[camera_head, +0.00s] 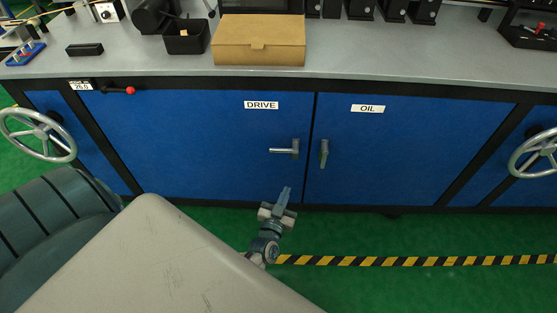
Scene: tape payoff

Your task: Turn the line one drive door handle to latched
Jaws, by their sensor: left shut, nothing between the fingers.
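The blue door labelled DRIVE (200,150) is closed, flush in its black frame. Its metal handle (284,150) lies level, with the lever pointing left from a mount near the door's right edge. My left gripper (286,191) is below this handle, in front of the door's lower edge. Its fingers are together, pointing up, with nothing between them. In the picture it is apart from the handle. My right gripper is not in view.
The OIL door (410,150) is to the right, with its handle (324,152) hanging down. Handwheels (40,135) (535,152) stand out on both sides. A red-knobbed lever (130,90) is at upper left. A cardboard box (259,40) sits on the bench top (380,68).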

